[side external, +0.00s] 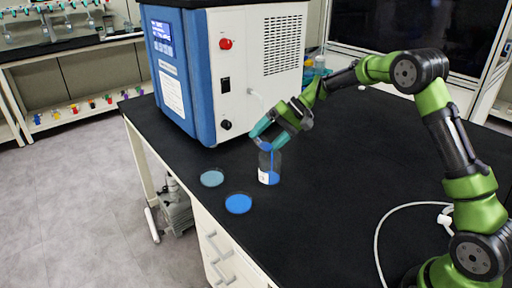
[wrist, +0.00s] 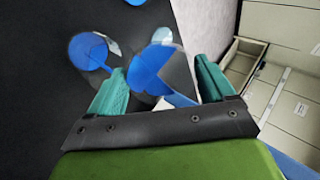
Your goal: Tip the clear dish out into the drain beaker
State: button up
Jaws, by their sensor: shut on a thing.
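My gripper (side external: 270,135) is shut on the clear dish (side external: 264,146) and holds it tilted above the drain beaker (side external: 276,174). In the wrist view the dish (wrist: 151,66) sits between the two teal fingers (wrist: 160,70), with blue liquid in it. The beaker is clear, upright on the black bench, with a white label. A blue streak runs down inside it, and blue shows at its bottom. The beaker also shows in the wrist view (wrist: 88,50), left of the dish. The exact gap between dish and beaker rim is hard to tell.
A dish with dull blue-grey contents (side external: 212,177) and a bright blue dish (side external: 238,203) lie near the bench's front edge. The blue and white freeze dryer (side external: 230,75) stands behind the beaker. A white cable (side external: 380,235) lies at right.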

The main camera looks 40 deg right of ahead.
jog(key=shift+s+d+r+t+y+b, duration=0.15)
jog(key=shift+d+t+y+b, duration=0.25)
jog(key=shift+y, duration=0.45)
jog(key=shift+s+d+t+y+b, duration=0.2)
jog(key=shift+t+y+b, duration=0.25)
jog(key=shift+y, duration=0.45)
jog(key=shift+s+d+r+t+y+b, duration=0.15)
jog(key=shift+d+t+y+b, duration=0.15)
jog(key=shift+t+y, duration=0.4)
dwell(5.6)
